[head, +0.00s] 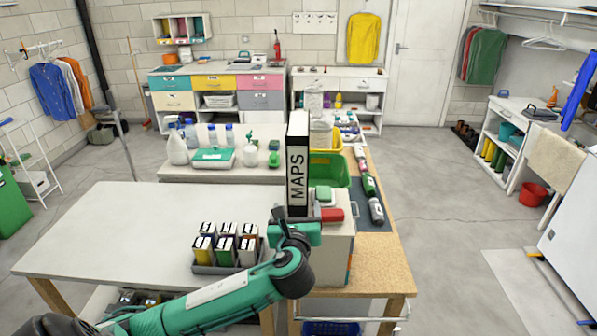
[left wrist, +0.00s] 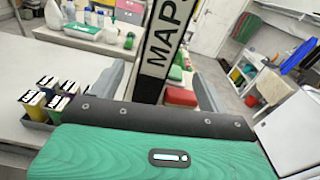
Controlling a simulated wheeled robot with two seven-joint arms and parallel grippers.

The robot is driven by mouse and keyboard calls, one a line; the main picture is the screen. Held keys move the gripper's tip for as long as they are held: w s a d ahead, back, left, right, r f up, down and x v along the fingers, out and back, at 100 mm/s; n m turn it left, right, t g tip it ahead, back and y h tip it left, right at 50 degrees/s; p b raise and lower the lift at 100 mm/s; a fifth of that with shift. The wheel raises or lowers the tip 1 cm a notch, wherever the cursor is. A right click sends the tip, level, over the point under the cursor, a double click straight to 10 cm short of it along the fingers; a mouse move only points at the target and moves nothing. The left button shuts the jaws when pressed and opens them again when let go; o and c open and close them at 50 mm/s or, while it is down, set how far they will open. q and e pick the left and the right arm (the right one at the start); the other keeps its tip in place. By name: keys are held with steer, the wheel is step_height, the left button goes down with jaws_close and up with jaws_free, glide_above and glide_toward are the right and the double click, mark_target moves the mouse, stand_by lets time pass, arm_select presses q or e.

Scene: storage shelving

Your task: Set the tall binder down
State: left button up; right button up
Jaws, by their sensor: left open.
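The tall binder (head: 297,165) is black and white with MAPS on its spine. It stands upright, seemingly on top of the white cabinet (head: 334,262), but its base is hidden behind my gripper. My left gripper (head: 298,214) is open at the binder's lower end. In the left wrist view, the binder (left wrist: 165,45) shows between the two spread fingers of the gripper (left wrist: 166,88), with a gap visible on each side. My right gripper is out of view.
A tray of small binders (head: 226,258) sits left of the binder on the white table (head: 110,230). A red item (head: 332,215) lies close at the binder's right. A green bin (head: 330,171) stands behind. The table's left part is clear.

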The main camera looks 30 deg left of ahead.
mark_target(297, 182)
arm_select(q)
steer(key=shift+m+y, duration=0.3)
steer(key=shift+m, duration=0.3)
steer(key=x, duration=0.3)
steer(key=r+p+x, duration=0.1)
steer(key=x, duration=0.1)
steer(key=r+p+x, duration=0.1)
steer(key=x, duration=0.2)
steer(key=shift+w+a, duration=0.1)
steer(key=shift+w, duration=0.25)
steer(key=shift+w+a+f+p, duration=0.1)
steer(key=shift+w+a+p, duration=0.15)
steer(key=shift+w+p, duration=0.15)
steer(key=shift+w+a, duration=0.15)
steer(key=shift+w, duration=0.05)
steer(key=p+x, duration=0.2)
steer(key=x, duration=0.1)
steer(key=shift+w, duration=0.1)
steer(key=shift+w+a, duration=0.35)
steer(key=shift+w, duration=0.15)
steer(key=shift+c, duration=0.5)
